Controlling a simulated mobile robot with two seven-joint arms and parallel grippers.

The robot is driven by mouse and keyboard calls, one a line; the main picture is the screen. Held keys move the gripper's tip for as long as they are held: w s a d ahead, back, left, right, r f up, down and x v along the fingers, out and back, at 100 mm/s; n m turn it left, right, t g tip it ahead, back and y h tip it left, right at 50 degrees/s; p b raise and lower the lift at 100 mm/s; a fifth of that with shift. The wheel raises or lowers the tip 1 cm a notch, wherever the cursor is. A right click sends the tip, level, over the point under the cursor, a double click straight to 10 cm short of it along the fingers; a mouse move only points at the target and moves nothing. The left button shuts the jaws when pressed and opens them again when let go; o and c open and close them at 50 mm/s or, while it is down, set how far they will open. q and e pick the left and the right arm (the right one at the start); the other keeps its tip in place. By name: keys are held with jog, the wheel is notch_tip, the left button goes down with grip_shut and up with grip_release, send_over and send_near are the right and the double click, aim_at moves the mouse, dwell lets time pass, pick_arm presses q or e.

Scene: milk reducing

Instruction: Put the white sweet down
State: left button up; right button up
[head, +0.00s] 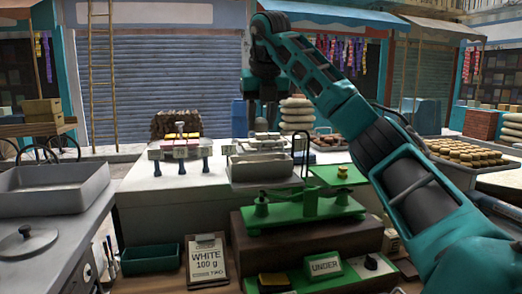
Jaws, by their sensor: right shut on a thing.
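My right gripper (263,118) points down above the steel tray (262,170) in the middle of the counter. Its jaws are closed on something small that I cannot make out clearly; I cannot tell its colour. A green balance scale (308,211) stands in front of that tray, on a dark wooden base. A yellowish sweet (342,171) sits on a green plate (325,181) behind the scale's right side. Several small sweets (266,137) show at the back of the steel tray, below the gripper. My left gripper is out of view.
A clipboard reading WHITE 100 g (206,264) stands front left, beside a dark green tray (150,258). An UNDER sign (324,267) stands below the scale. Another stand with sweets (181,147) is at left. A tray of round sweets (465,155) lies at right, beyond my arm.

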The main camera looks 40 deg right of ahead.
notch_tip(320, 180, down, 8)
jog(key=shift+r, duration=0.25)
jog(key=shift+f, duration=0.6)
jog(key=o, duration=0.8)
jog(key=shift+r, duration=0.35)
jog(key=v, duration=1.2)
jog(key=shift+r, duration=0.3)
dwell(1.6)
